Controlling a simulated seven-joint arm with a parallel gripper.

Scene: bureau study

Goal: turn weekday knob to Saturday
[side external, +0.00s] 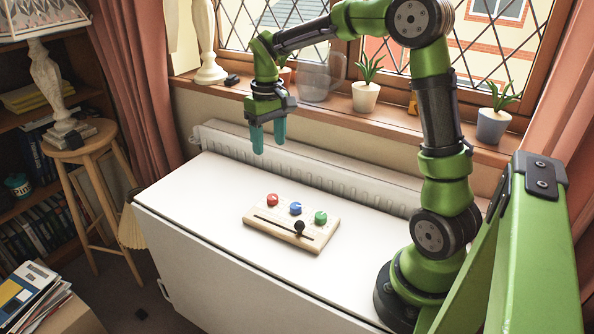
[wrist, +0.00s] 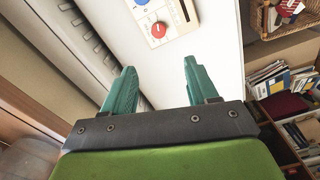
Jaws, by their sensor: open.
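A pale wooden board (side external: 270,232) lies on the white desk top. It carries a red knob (side external: 272,199), a blue knob (side external: 295,208) and a green knob (side external: 320,217), plus a dark slot with a black ball handle (side external: 299,227). Which knob is the weekday one cannot be told, and any lettering is too small to read. My gripper (side external: 268,137) is open and empty, up above the desk, behind the board. In the wrist view, its teal fingers (wrist: 154,90) are apart; the red knob (wrist: 158,29) and part of the blue knob (wrist: 141,1) show beyond them.
The white desk (side external: 200,200) is clear around the board. A radiator (side external: 300,160) runs behind it under the windowsill, where potted plants (side external: 366,95) and a glass jug (side external: 318,80) stand. A wooden stool (side external: 85,150) with a lamp stands left.

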